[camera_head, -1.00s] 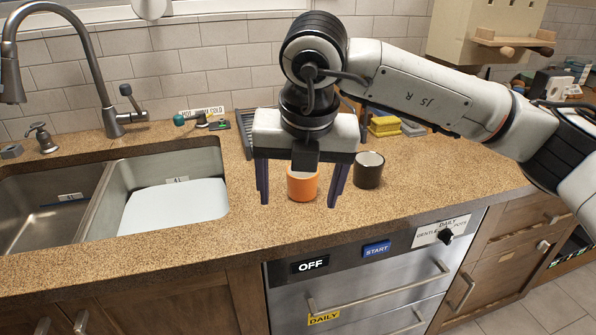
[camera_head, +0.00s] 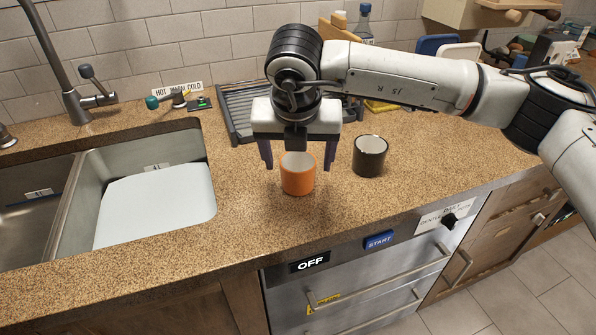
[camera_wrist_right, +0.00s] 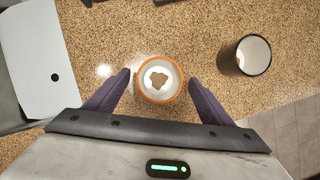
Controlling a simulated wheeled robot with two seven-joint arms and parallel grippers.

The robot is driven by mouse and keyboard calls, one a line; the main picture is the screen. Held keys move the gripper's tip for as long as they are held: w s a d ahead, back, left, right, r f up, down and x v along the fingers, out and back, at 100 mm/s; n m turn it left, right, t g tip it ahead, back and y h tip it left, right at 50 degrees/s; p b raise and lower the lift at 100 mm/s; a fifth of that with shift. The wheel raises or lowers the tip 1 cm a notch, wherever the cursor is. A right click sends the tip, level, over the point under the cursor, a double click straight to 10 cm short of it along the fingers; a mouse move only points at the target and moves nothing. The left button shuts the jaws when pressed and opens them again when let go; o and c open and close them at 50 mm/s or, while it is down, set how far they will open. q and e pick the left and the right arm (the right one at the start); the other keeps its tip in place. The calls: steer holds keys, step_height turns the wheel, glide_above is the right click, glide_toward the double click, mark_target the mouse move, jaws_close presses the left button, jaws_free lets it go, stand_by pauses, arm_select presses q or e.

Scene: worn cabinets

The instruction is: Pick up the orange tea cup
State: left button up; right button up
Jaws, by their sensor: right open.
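The orange tea cup (camera_head: 298,178) stands upright on the speckled countertop, near its front edge. In the right wrist view the cup (camera_wrist_right: 159,79) shows from above, with an orange rim, a white inside and a brownish patch at its bottom. My right gripper (camera_head: 298,166) is open above and just behind the cup in the head view. In the right wrist view its dark fingers (camera_wrist_right: 159,80) lie to either side of the cup, with gaps on both sides. My left gripper is not in view.
A black cup (camera_head: 370,157) stands to the right of the orange cup. A dish rack (camera_head: 240,108) is behind my right gripper. The sink (camera_head: 208,190) lies to the left, with a white board (camera_head: 152,205) in it. Counter between sink and cup is clear.

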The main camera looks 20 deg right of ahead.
steer(key=shift+x, duration=1)
steer(key=shift+w+f, duration=0.1)
steer(key=shift+f, duration=0.05)
steer(key=c, duration=1.2)
steer(key=shift+r, duration=0.35)
arm_select(q)
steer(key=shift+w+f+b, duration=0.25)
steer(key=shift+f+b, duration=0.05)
steer(key=shift+b, duration=0.3)
arm_select(e)
steer(key=shift+r, duration=4.7)
